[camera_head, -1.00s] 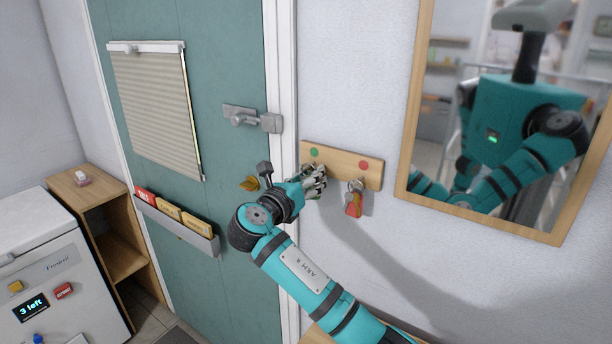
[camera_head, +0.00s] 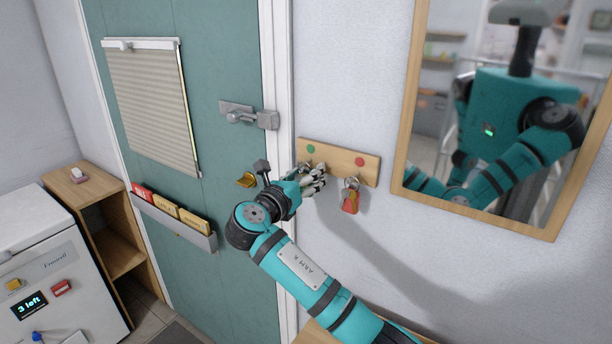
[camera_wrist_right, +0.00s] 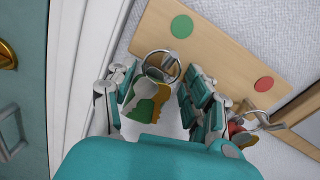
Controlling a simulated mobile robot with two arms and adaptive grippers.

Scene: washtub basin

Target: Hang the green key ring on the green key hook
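The wooden key board (camera_head: 338,158) is on the wall beside the door, with a green dot at its left and a red dot at its right. My right gripper (camera_head: 316,178) is in front of its left half. In the right wrist view its fingers (camera_wrist_right: 160,97) are spread, with gaps either side of the green key ring (camera_wrist_right: 161,66). The ring, with a green tag and brass key, hangs below the green dot (camera_wrist_right: 181,27), against the board. The green hook itself is hidden, so I cannot tell how the ring sits on it. My left gripper is out of view.
Red-tagged keys (camera_head: 350,200) hang below the red dot, close to the right of my gripper. A mirror (camera_head: 492,120) is further right. The door (camera_head: 215,60) with a latch (camera_head: 248,116) and brass handle (camera_head: 246,180) is at the left.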

